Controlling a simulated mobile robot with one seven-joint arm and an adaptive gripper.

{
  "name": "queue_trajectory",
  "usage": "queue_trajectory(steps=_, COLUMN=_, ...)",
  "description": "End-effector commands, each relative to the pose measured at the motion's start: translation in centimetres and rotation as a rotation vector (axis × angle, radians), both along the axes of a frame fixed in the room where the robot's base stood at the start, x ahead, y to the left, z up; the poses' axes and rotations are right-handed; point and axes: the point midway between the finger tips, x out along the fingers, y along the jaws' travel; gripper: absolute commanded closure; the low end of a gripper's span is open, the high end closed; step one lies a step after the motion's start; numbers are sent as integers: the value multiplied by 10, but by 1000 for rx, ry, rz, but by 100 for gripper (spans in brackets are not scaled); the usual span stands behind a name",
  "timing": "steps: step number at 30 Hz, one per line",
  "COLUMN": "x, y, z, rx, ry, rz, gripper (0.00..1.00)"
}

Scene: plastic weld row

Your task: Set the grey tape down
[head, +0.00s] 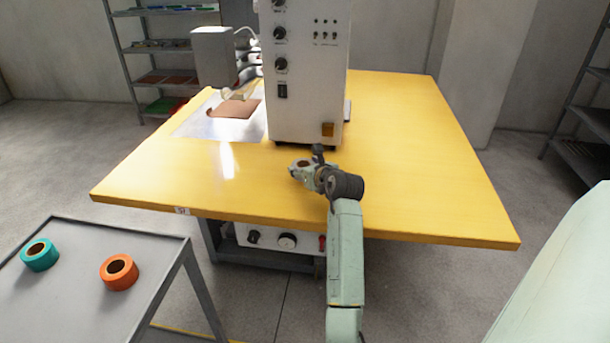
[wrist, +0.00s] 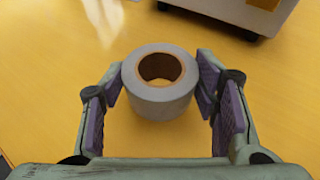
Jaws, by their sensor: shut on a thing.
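The grey tape (wrist: 160,101) is a roll with a brown core, its hole facing up, in the middle of the wrist view. My gripper (wrist: 160,84) has its purple-padded fingers on either side of the roll and is shut on it. In the head view my gripper (head: 307,170) is over the front part of the yellow table (head: 420,180), in front of the white machine. I cannot tell whether the roll touches the tabletop or is just above it.
The white machine (head: 303,95) with knobs stands on the table behind my gripper. A metal plate (head: 195,124) with a brown piece lies at left. A grey side table (head: 75,290) holds a teal roll (head: 39,256) and an orange roll (head: 118,273). The table's right side is clear.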

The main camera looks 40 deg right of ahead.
Motion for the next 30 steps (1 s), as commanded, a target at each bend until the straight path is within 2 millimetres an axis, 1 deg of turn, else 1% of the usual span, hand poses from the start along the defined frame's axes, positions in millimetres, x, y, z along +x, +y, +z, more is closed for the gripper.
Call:
queue_trajectory(steps=7, x=-1, y=1, z=-30, rx=4, ry=1, rz=0, gripper=75)
queue_trajectory(steps=18, x=-1, y=1, z=-36, rx=2, ry=0, rz=-1, gripper=75)
queue_trajectory(steps=19, x=-1, y=1, z=-36, rx=3, ry=1, rz=0, gripper=43)
queue_trajectory(steps=27, x=-1, y=1, z=-35, rx=2, ry=1, rz=-1, gripper=25)
queue_trajectory(steps=30, x=-1, y=1, z=-35, rx=2, ry=1, rz=-1, gripper=25)
